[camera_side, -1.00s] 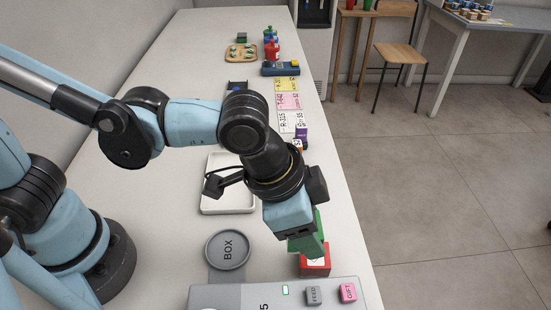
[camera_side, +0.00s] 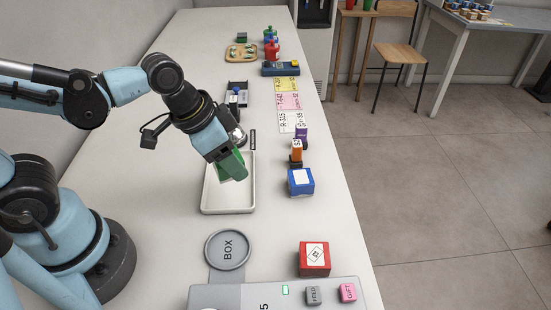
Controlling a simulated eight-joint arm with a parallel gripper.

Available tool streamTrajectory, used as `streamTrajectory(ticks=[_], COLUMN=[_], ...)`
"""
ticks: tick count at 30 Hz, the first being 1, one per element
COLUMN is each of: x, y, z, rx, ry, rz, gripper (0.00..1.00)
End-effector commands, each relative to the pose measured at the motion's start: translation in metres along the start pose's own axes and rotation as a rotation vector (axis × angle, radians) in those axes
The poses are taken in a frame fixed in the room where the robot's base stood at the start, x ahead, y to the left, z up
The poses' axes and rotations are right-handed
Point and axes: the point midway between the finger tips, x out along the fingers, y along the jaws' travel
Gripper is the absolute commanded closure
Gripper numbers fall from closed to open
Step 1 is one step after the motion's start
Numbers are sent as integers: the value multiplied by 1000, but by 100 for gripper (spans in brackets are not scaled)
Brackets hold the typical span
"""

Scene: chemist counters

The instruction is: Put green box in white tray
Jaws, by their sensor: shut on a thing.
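The green box (camera_side: 234,166) is in my gripper (camera_side: 226,158), which is shut on it. It hangs tilted over the far part of the white tray (camera_side: 229,209). The gripper hides part of the box and the tray's far left corner. I cannot tell whether the box touches the tray. The near part of the tray is empty.
A blue box (camera_side: 301,182) stands right of the tray, with an orange box (camera_side: 297,150) behind it. A red box (camera_side: 313,259) stands near the front right. A grey round plate marked BOX (camera_side: 228,250) and a machine with FEED and GIFT buttons (camera_side: 330,294) are in front.

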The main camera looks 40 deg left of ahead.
Motion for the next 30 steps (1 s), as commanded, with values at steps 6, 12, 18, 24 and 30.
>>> streamTrajectory(ticks=[6, 12, 18, 24, 30], x=[4, 22, 37, 42, 54], y=[-12, -12, -12, -11, -11], z=[9, 16, 22, 24, 29], rx=[-27, -26, -25, -25, -25], ry=[1, 2, 2, 1, 1], rz=[-11, -10, -10, -10, -10], gripper=[74, 74, 74, 74, 74])
